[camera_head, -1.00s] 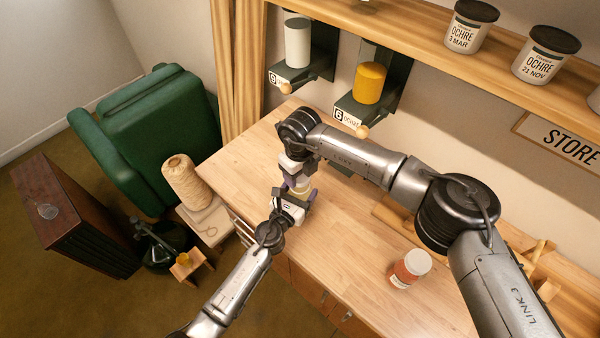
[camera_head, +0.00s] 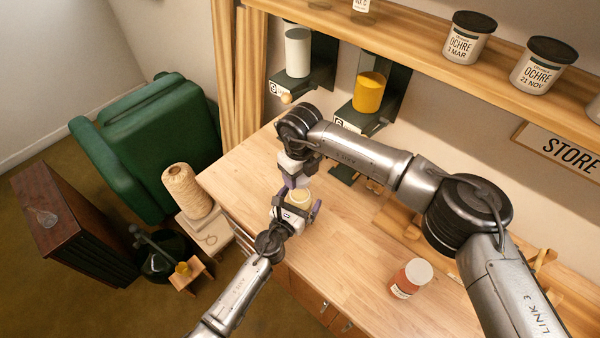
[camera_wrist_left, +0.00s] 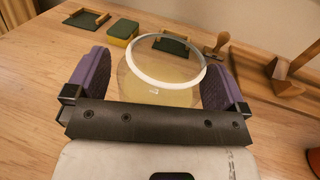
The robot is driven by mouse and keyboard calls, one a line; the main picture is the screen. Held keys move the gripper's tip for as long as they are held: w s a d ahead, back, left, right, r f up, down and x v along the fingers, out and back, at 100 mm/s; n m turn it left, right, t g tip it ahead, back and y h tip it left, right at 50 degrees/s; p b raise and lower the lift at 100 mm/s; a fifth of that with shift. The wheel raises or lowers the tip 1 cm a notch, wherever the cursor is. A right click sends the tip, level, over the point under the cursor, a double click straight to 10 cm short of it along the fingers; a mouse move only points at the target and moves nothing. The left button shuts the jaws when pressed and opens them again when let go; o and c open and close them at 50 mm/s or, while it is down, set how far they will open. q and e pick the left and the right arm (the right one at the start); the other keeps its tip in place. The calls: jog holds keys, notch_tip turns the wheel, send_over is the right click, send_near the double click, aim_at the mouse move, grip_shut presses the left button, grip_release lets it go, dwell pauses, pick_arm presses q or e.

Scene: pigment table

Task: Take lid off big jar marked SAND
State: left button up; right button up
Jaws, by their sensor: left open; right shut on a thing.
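A clear round jar with pale yellow contents and a white rim ring shows in the left wrist view (camera_wrist_left: 158,94). Its pale top shows in the head view (camera_head: 299,197). Its label is too small to read. My left gripper (camera_head: 296,211) is open, with its purple fingers on either side of the jar; it also shows in the left wrist view (camera_wrist_left: 158,88). I cannot tell whether they touch it. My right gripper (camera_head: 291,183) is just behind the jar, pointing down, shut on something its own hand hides. I cannot make out the lid.
An orange jar with a white lid (camera_head: 410,278) stands at the right front of the bench. Behind the jar lie a green-and-yellow block (camera_wrist_left: 123,33), a dark green plate (camera_wrist_left: 172,45) and a wooden stamp (camera_wrist_left: 217,44). The bench front (camera_head: 345,300) is clear.

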jog(key=shift+r+p, duration=0.9)
pick_arm(q)
jog(key=v, duration=1.2)
